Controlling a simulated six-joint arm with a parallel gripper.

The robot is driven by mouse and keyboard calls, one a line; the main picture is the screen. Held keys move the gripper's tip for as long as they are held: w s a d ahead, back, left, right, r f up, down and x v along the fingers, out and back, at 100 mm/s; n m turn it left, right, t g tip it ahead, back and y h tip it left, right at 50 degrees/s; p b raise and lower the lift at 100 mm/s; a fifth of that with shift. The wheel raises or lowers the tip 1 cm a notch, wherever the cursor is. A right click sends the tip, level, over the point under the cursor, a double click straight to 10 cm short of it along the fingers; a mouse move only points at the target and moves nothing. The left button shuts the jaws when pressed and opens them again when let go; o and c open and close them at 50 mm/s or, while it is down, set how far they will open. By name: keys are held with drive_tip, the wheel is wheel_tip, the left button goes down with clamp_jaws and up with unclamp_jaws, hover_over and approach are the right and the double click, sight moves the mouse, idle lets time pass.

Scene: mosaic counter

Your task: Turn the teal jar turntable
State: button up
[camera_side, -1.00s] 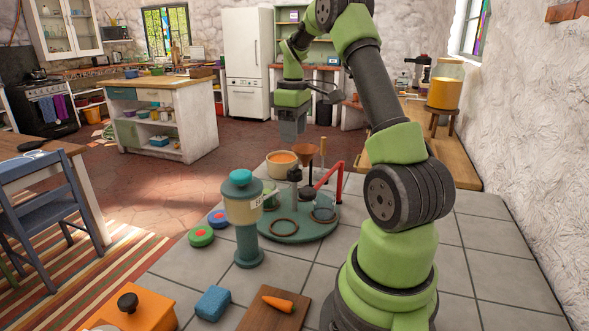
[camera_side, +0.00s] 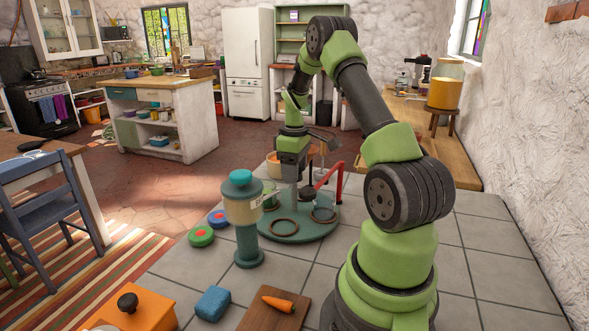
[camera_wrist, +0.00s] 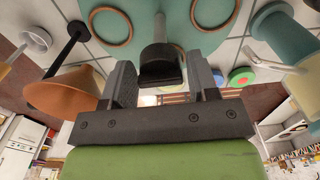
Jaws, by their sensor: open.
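The teal turntable (camera_side: 304,233) is a round plate on the tiled counter, with several empty brown rings on its top. The plate also shows at the top of the wrist view (camera_wrist: 186,36). A post with a black knob (camera_wrist: 161,68) rises from the plate. My gripper (camera_side: 292,177) points down over the turntable. In the wrist view my gripper (camera_wrist: 162,82) is open, with one finger on each side of the knob. Neither finger clearly touches it. In the side view the gripper hides the knob.
A cream jar with a teal lid (camera_side: 242,205) stands on a teal pedestal in front of the turntable. A red bent arm (camera_side: 330,176) rises at the right. An orange funnel (camera_wrist: 66,93) is close to the left finger. Green (camera_side: 201,236) and blue (camera_side: 218,217) discs lie left.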

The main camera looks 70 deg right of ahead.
drive_tip(key=c, duration=1)
drive_tip(key=shift+n, duration=9)
